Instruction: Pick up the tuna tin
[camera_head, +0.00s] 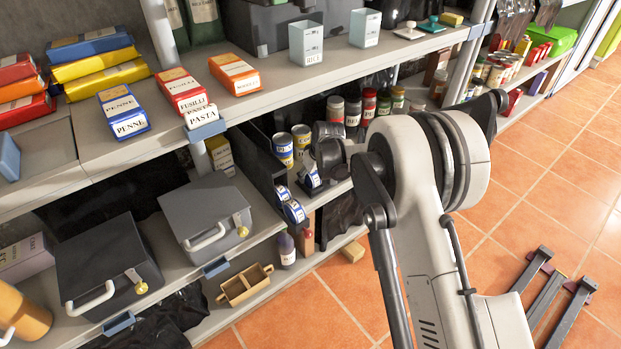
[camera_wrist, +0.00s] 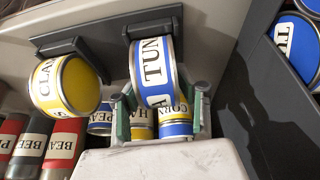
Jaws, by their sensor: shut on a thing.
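The tuna tin (camera_wrist: 155,75) is blue with a white label reading TUN. In the wrist view it stands on edge at the centre, between the two fingers. My gripper (camera_wrist: 162,98) is shut on it, with a green-edged finger on each side. I cannot tell from these views whether the tin is clear of the shelf.
A yellow clam tin (camera_wrist: 62,85) is close left of the tuna tin. A corn can (camera_wrist: 175,122) stands behind the fingers. A dark panel (camera_wrist: 250,100) rises at right, with blue tins (camera_wrist: 298,45) beyond it. Spice jars (camera_head: 352,108) stand behind my arm.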

